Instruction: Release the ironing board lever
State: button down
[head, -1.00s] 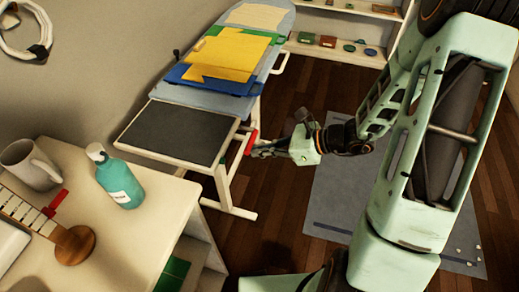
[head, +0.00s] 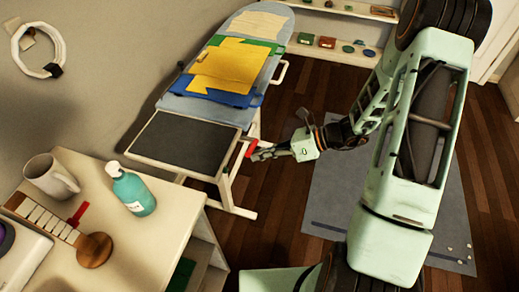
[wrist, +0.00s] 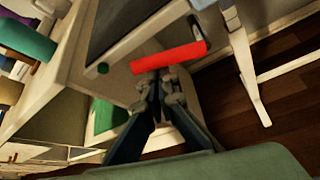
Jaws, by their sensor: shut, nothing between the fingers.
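The ironing board (head: 176,104) stands along the wall, with a light blue cover and a dark rest plate (head: 180,143) at its near end. Its red lever (head: 249,148) sticks out at the right side of that end. The lever also shows in the wrist view as a red bar (wrist: 168,57) just beyond the fingertips. My gripper (head: 256,156) is at the lever's near right side, with its fingers closed together and empty. In the wrist view the fingertips (wrist: 158,76) end at the bar's lower edge. I cannot tell whether they touch it.
Folded yellow, blue and green cloths (head: 230,65) lie on the board. A cabinet (head: 165,215) at the near left bears a mug (head: 50,177), a teal bottle (head: 134,193) and a wooden round piece (head: 95,250). A grey rug (head: 390,195) covers the floor at right. Shelves stand at the back.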

jog(key=r+m+g+y+p, duration=0.1)
jog(key=w+r+m+g+p, duration=0.1)
jog(key=m, duration=0.1)
jog(key=shift+w+d+r+g+y+p, duration=0.1)
jog(key=shift+d+r+g+y+p, duration=0.15)
jog(key=shift+g+y+p, duration=0.15)
jog(key=shift+w+d+r+m+g+y, duration=0.25)
jog(key=shift+w+r+m+g+y, duration=0.35)
jog(key=shift+m, duration=0.6)
jog(key=shift+w+r, duration=0.1)
jog(key=shift+w, duration=0.15)
jog(key=shift+s, duration=0.1)
jog(key=s+d+b, duration=0.1)
jog(key=s+d, duration=0.1)
jog(key=d, duration=0.7)
jog(key=shift+d+r, duration=0.15)
jog(key=shift+r, duration=0.05)
